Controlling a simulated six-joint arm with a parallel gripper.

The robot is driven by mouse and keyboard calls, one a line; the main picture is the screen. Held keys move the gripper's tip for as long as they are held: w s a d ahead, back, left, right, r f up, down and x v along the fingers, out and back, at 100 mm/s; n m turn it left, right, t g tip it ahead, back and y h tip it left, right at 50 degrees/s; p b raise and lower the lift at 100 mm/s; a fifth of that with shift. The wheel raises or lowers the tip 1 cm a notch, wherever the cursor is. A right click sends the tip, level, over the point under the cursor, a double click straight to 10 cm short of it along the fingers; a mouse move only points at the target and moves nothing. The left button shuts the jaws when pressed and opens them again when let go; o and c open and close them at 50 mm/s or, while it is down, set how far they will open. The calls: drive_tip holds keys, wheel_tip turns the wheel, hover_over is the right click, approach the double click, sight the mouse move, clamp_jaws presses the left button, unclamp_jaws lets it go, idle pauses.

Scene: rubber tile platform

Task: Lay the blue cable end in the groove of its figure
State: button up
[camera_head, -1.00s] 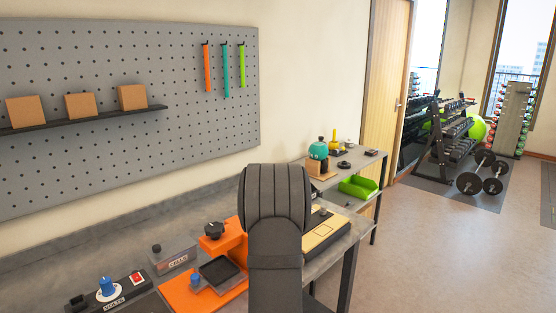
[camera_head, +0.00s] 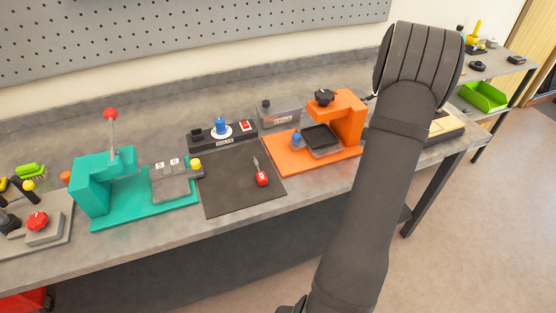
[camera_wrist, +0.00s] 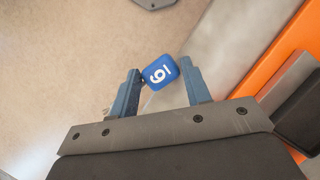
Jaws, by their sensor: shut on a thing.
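In the wrist view my gripper (camera_wrist: 160,88) is shut on a small rounded blue block (camera_wrist: 160,72), which I take to be the blue cable end. The block sits tilted between the fingertips. Its face carries a white figure with a bar, a 6 or a 9 depending on which way up it is. No cable shows on it. In the head view my arm hides the gripper and the block. A box with a pale yellow top (camera_head: 447,126) is partly hidden behind my arm at the bench's right end. No groove with a figure can be made out.
The bench (camera_head: 320,190) carries an orange stand (camera_head: 349,120) with a black tray, a dark mat (camera_head: 232,190) with a red-tagged item, a teal press (camera_head: 92,185) and a black switch box (camera_head: 210,139). A green bin (camera_head: 484,96) stands on the shelf table beyond.

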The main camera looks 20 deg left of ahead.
sight(183, 187)
drive_tip(key=s+a+r+n, duration=0.1)
drive_tip(key=a+n, duration=0.1)
drive_tip(key=a, duration=0.3)
drive_tip(key=s+a+r+n+h, duration=0.1)
drive_tip(key=a+n, duration=0.1)
drive_tip(key=a, duration=0.3)
drive_tip(key=s+a+r+n+h, duration=0.1)
drive_tip(key=a+r+n, duration=0.1)
drive_tip(key=a, duration=0.3)
drive_tip(key=shift+s+t, duration=0.3)
drive_tip(key=shift+s, duration=0.1)
drive_tip(key=s+a+r+n+t, duration=0.1)
drive_tip(key=s+a+n+t, duration=0.1)
drive_tip(key=s+a+n, duration=0.3)
drive_tip(key=s+a+r+n+t+h, duration=0.1)
drive_tip(key=s+a+n, duration=0.4)
drive_tip(key=s+a, duration=0.6)
drive_tip(key=s+a+r+n+t+h, duration=0.1)
drive_tip(key=s+a+n, duration=0.5)
drive_tip(key=a, duration=1.4)
drive_tip(key=shift+s+t, duration=0.8)
drive_tip(key=shift+s, duration=0.4)
drive_tip(key=shift+d+n, duration=0.1)
drive_tip(key=shift+n, duration=0.2)
